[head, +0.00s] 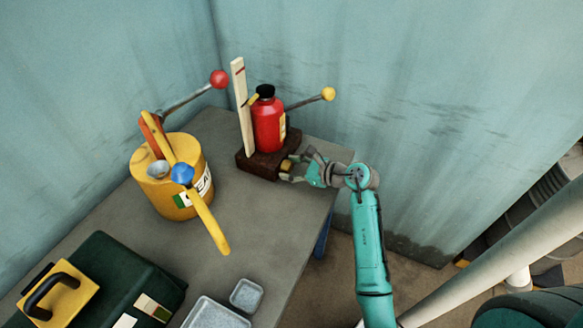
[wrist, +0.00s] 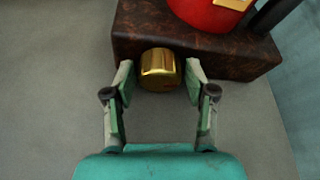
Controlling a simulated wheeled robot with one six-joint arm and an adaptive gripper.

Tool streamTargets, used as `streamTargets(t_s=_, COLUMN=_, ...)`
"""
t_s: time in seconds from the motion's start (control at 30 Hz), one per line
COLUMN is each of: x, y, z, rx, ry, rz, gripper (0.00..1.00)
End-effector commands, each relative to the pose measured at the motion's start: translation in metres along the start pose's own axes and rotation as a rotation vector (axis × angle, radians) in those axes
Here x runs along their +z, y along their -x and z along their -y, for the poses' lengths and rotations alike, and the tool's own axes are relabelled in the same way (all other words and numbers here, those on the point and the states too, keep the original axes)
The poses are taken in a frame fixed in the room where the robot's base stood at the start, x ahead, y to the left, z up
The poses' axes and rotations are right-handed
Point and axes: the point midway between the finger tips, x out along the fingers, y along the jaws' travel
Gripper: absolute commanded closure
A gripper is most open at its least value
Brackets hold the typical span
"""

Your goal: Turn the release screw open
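The release screw is a brass knob (wrist: 159,69) on the front face of a dark brown base block (wrist: 135,28). In the head view the knob (head: 287,165) sits low on the block (head: 257,166), below a red bottle-shaped jack body (head: 268,124). My gripper (wrist: 158,78) is at the knob, with one finger on each side of it. A narrow gap seems to show at the left finger; the right finger is very close to the knob, and I cannot tell whether it touches. In the head view my gripper (head: 291,170) reaches in from the right.
A yellow can (head: 172,195) with a spout stands left on the grey table (head: 262,228). A red-knobbed lever (head: 219,79) and a yellow-knobbed lever (head: 328,94) stick out near the jack. A dark green case (head: 105,275) and grey trays (head: 246,295) are in front. Walls close the back.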

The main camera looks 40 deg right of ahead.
Motion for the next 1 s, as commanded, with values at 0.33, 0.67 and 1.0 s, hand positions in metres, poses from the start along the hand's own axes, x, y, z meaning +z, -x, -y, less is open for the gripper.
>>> streamTargets(t_s=0.33, x=0.0, y=0.0, z=0.0006, rx=0.013, ry=-0.03, rz=0.001, gripper=0.9)
streamTargets(t_s=0.67, x=-0.0006, y=-0.0001, z=0.0033, rx=0.13, ry=-0.314, rz=0.0, gripper=0.9)
streamTargets(t_s=1.0, x=-0.0006, y=-0.0002, z=0.0024, rx=0.16, ry=-0.385, rz=0.0, gripper=0.9)
